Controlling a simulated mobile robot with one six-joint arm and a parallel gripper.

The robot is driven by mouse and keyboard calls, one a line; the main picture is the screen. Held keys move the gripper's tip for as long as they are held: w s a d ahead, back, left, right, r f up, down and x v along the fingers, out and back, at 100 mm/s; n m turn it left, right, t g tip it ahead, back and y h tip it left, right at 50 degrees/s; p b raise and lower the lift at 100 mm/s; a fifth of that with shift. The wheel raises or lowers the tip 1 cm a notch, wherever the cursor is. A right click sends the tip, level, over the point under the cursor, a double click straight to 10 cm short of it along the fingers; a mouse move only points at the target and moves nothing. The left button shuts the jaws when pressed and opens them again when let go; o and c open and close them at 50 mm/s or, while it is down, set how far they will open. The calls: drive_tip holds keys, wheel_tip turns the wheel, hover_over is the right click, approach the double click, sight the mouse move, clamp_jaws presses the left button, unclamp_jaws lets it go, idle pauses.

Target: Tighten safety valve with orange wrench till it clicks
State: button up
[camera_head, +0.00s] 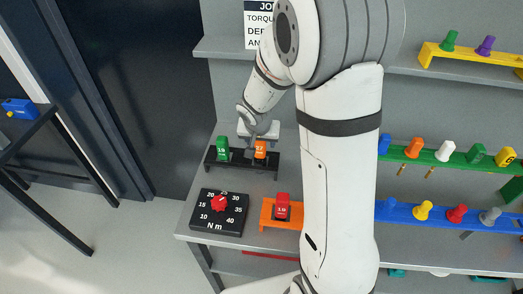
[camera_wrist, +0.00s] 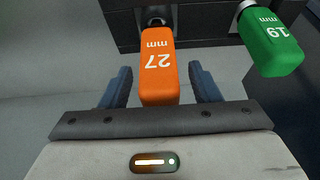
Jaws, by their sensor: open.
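The orange wrench (camera_wrist: 158,75), marked 27 mm, stands with its handle up in a black rack (camera_head: 268,165). In the wrist view its handle lies between the two blue fingers of my gripper (camera_wrist: 160,88), which are open with a gap on each side. In the head view my gripper (camera_head: 257,140) is just above and around the top of the orange handle (camera_head: 260,150). A green wrench (camera_wrist: 270,40), marked 19 mm, stands in the same rack beside it. I cannot make out the safety valve.
A black torque dial in N m with a red knob (camera_head: 219,203) lies at the bench front. An orange holder (camera_head: 268,217) with a red block (camera_head: 282,206) is beside it. Shelves of coloured pegs (camera_head: 445,154) are at the right. A blue object (camera_head: 19,108) sits on a far-left stand.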

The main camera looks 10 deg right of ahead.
drive_tip(key=c, duration=1.2)
clamp_jaws()
drive_tip(key=shift+r, duration=0.1)
